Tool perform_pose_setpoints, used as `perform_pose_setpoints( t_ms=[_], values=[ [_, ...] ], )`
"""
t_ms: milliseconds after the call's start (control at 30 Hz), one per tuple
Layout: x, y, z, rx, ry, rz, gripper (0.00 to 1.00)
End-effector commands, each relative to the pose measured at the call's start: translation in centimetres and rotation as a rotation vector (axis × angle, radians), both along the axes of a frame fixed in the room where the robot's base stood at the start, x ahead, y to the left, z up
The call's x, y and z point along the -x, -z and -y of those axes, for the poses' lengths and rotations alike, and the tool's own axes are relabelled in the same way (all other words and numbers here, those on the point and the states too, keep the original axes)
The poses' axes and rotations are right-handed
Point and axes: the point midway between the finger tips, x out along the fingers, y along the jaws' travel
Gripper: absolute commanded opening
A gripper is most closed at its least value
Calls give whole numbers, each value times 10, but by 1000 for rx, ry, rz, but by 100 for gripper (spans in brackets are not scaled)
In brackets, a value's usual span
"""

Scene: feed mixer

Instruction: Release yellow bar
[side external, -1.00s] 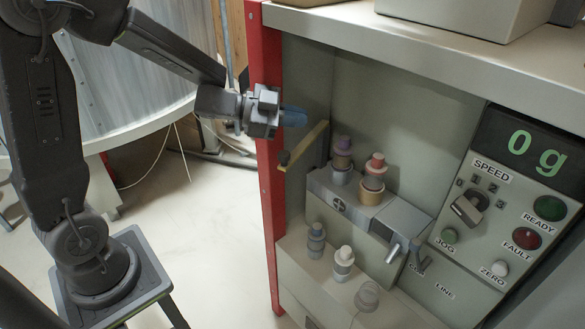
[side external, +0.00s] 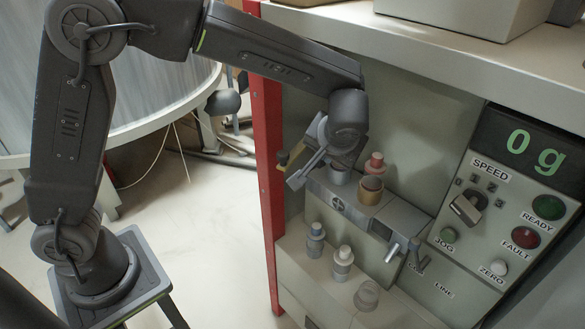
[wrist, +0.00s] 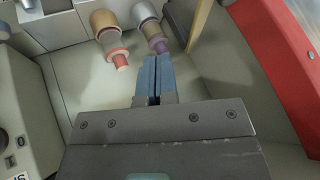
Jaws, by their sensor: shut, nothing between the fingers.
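The yellow bar (wrist: 200,24) shows in the wrist view as a slanted strip at the top, right of my fingers and apart from them. In the side view the yellow bar (side external: 295,153) is mostly hidden behind my wrist; its dark end (side external: 282,158) shows near the red post. My gripper (wrist: 154,60) has its blue fingers together with nothing between them. Their tips appear close to a purple-topped stack (wrist: 157,43); I cannot tell whether they touch it. The fingers are hidden in the side view.
A stack with a red top (side external: 374,168) stands on the grey block (side external: 400,217), beside my wrist. Several small capped pieces, including a white-topped one (side external: 343,262), stand on the lower ledge. The red post (side external: 265,165) edges the bay. A control panel (side external: 500,200) is at right.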

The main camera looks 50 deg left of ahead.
Motion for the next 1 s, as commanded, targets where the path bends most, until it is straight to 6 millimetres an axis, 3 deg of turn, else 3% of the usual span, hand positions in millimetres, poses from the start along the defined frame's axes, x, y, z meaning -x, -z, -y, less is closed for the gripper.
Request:
perform_pose_setpoints(
  t_ms=[200,367,867,1000],
  values=[
    [33,-7,22,-49,-147,-86,0],
    [36,-3,20,-60,-170,-100,0],
    [17,72,-35,-61,-170,-101,0],
    [24,71,-55,-57,-169,-97,0]
  ],
)
